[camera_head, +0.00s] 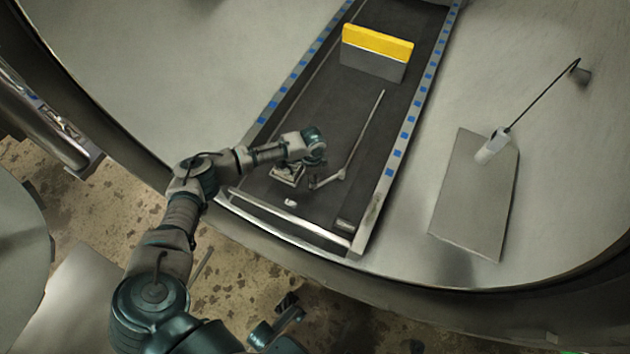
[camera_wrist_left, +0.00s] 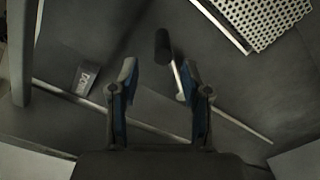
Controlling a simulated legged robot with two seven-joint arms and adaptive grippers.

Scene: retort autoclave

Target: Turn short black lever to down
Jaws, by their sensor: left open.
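My left gripper (camera_head: 290,173) is over the near part of a dark track in the head view. In the left wrist view its two fingers (camera_wrist_left: 160,68) are apart with nothing held between them. A short black lever (camera_wrist_left: 162,46), a black cylindrical grip on a thin metal shaft, shows just past the fingertips, nearer the right finger. Whether the right finger touches its shaft cannot be told. A small plate marked "DOWN" (camera_wrist_left: 87,79) lies left of the fingers. I cannot make out the black grip in the head view.
The dark track (camera_head: 330,125) has blue-marked side rails and a yellow-topped block (camera_head: 377,42) further up. A thin rod (camera_head: 363,134) stands right of my gripper. A grey plate (camera_head: 470,205) is to the right. A perforated panel (camera_wrist_left: 262,15) fills the wrist view's upper right.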

